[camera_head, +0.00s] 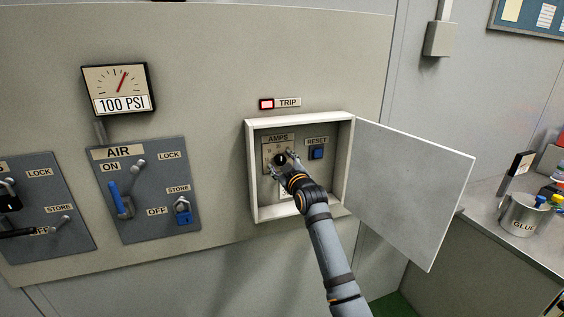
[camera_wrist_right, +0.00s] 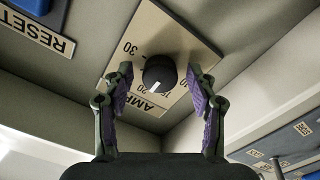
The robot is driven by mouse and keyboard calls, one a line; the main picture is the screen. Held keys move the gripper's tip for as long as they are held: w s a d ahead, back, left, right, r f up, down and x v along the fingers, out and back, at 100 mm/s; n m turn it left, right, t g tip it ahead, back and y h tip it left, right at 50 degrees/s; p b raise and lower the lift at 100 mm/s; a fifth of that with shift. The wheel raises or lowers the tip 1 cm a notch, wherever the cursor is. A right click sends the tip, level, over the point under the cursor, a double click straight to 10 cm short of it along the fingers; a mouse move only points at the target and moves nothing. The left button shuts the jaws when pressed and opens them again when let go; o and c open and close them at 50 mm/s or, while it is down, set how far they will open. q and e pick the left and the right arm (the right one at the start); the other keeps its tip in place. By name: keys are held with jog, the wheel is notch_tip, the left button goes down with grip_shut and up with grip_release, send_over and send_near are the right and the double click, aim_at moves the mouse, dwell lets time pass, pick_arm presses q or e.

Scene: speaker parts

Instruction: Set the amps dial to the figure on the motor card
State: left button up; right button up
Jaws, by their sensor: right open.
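The amps dial is a round black knob (camera_head: 280,159) on a beige plate under an AMPS label (camera_head: 278,138), inside an open wall box. In the right wrist view the knob (camera_wrist_right: 158,70) has a white mark that points toward the AMPS side of the scale, near the printed 20 and 15; its exact figure is hard to read. My right gripper (camera_wrist_right: 160,86) is open, with one purple-padded finger on either side of the knob, and I see gaps between pads and knob. No motor card is readable. My left gripper is not in view.
The box (camera_head: 250,175) has its door (camera_head: 415,190) swung open to the right. A blue RESET button (camera_head: 317,153) sits right of the dial. A red TRIP lamp (camera_head: 266,104) is above. The AIR panel (camera_head: 150,185) is left; a GLUE can (camera_head: 522,214) stands on the right bench.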

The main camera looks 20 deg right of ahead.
jog(key=shift+c, duration=0.2)
jog(key=c, duration=1.1)
jog(key=m+p, duration=0.2)
jog(key=m, duration=0.1)
jog(key=shift+r+m, duration=0.1)
jog(key=shift+m, duration=0.3)
jog(key=m+p, duration=0.3)
jog(key=m, duration=0.2)
jog(key=m+p, duration=0.4)
jog(key=m, duration=0.2)
jog(key=shift+m+p, duration=0.85)
jog(key=shift+m, duration=0.75)
